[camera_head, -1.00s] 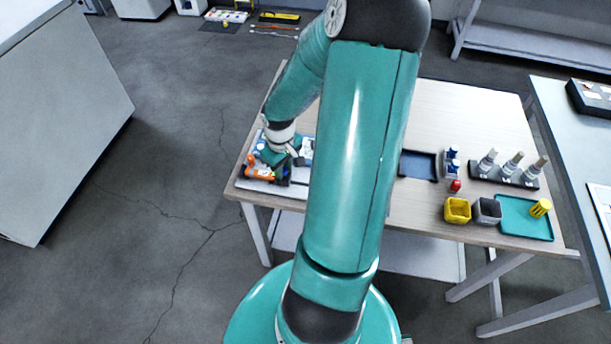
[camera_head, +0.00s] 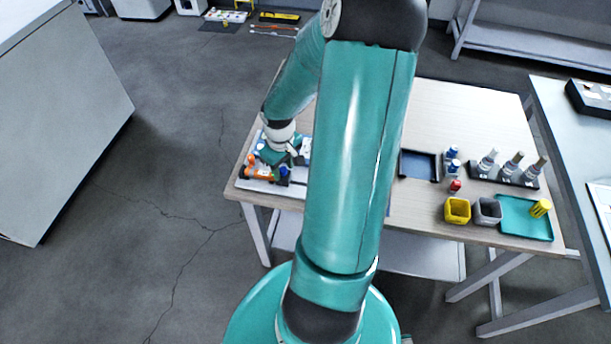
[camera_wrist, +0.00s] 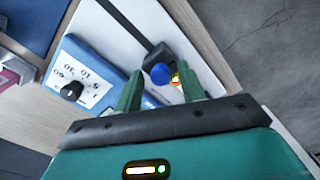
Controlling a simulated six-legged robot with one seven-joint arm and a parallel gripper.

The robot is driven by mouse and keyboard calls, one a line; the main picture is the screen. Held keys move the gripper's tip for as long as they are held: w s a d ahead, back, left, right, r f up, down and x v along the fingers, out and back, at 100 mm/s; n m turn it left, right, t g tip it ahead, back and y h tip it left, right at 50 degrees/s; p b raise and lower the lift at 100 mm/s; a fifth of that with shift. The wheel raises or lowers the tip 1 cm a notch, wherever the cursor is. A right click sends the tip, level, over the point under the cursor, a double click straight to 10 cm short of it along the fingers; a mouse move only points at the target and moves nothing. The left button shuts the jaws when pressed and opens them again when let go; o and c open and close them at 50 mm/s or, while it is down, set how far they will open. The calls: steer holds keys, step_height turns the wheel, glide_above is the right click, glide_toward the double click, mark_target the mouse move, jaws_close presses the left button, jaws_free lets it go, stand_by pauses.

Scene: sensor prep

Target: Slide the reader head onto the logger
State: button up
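A blue instrument with a white dial panel and black knob (camera_wrist: 88,78), which I take to be the logger, lies on a white board (camera_wrist: 130,14) in the wrist view. A black block with a dark strip or cable (camera_wrist: 160,54) is just beyond my fingertips; it may be the reader head, but I cannot be sure. A round blue cap (camera_wrist: 160,74) shows between my green fingers. My gripper (camera_wrist: 158,72) is open, its fingers apart with gaps beside the cap. In the head view my gripper (camera_head: 292,154) is low over the board, near the blue cap (camera_head: 284,171) and an orange part (camera_head: 251,168).
The wooden table (camera_head: 455,110) also holds a dark blue tray (camera_head: 419,178), a rack of several bottles (camera_head: 503,178), a yellow cup (camera_head: 457,211), a grey cup (camera_head: 487,211) and a teal tray (camera_head: 520,229). The table's far middle is clear.

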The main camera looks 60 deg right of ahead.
mark_target(283, 169)
steer(key=shift+r, duration=3.4)
steer(key=w+a+r+t+h, duration=0.2)
steer(key=a+r+h, duration=0.1)
steer(key=a+r, duration=1.2)
steer(key=s+a+r+t+y, duration=0.1)
steer(key=s+a+r, duration=0.2)
steer(key=a, duration=0.3)
steer(key=s+a+r+n+t+y, duration=0.1)
steer(key=s+a+r+t+y, duration=0.1)
steer(key=a, duration=0.5)
step_height(283, 169, up, 2)
steer(key=shift+s+r+t, duration=0.1)
steer(key=shift+s+t, duration=0.2)
steer(key=shift+s, duration=0.15)
steer(key=shift+d, duration=0.1)
